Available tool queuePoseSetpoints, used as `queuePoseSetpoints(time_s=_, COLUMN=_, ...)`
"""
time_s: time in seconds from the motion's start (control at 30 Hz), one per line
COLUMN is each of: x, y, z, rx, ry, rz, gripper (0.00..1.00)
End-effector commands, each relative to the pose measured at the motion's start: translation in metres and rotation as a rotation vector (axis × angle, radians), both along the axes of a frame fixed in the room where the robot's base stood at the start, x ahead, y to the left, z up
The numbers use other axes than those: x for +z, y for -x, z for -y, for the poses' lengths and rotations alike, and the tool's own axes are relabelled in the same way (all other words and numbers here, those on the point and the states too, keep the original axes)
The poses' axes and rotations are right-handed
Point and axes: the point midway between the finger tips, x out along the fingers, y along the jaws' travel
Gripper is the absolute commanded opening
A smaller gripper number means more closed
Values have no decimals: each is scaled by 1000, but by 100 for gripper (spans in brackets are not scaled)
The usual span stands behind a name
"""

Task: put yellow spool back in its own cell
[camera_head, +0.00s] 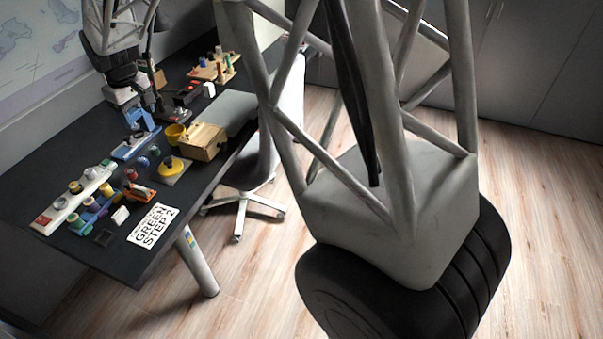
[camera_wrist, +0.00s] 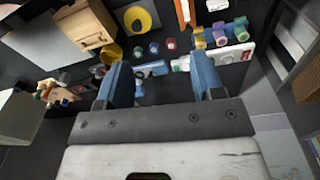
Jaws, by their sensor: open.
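My gripper (camera_wrist: 162,82) is open, its two blue fingers apart with nothing held between them. In the head view my gripper (camera_head: 145,112) is over the far part of the dark desk, partly hidden by its own links. A blue rack (camera_head: 92,215) with several coloured spools stands near the desk's left end; it also shows at the upper right of the wrist view (camera_wrist: 222,34). A yellow spool (camera_head: 75,187) appears on the long white strip (camera_head: 52,215) behind the rack. Other yellow pieces show at the rack, but their exact cells are too small to tell.
Small red, blue and green round pieces stand mid-desk, near a yellow-topped board (camera_head: 173,168), a yellow cup (camera_head: 174,132) and a wooden box (camera_head: 203,142). An orange piece (camera_head: 139,192) and a printed card (camera_head: 152,226) lie near the front edge. The desk's front left corner is clear.

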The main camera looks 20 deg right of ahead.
Motion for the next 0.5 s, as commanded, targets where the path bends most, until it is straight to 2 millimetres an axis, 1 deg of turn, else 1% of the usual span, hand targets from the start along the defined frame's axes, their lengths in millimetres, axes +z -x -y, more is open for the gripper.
queuePoseSetpoints(time_s=0.03, x=9, y=10, z=12, rx=-19, ry=-2, rz=5, gripper=61)
queuePoseSetpoints(time_s=0.2, x=31, y=41, z=47, rx=-79, ry=-9, rz=19, gripper=61)
queuePoseSetpoints(time_s=0.37, x=50, y=73, z=78, rx=-135, ry=-16, rz=34, gripper=61)
queuePoseSetpoints(time_s=0.5, x=62, y=103, z=103, rx=-183, ry=-21, rz=45, gripper=61)
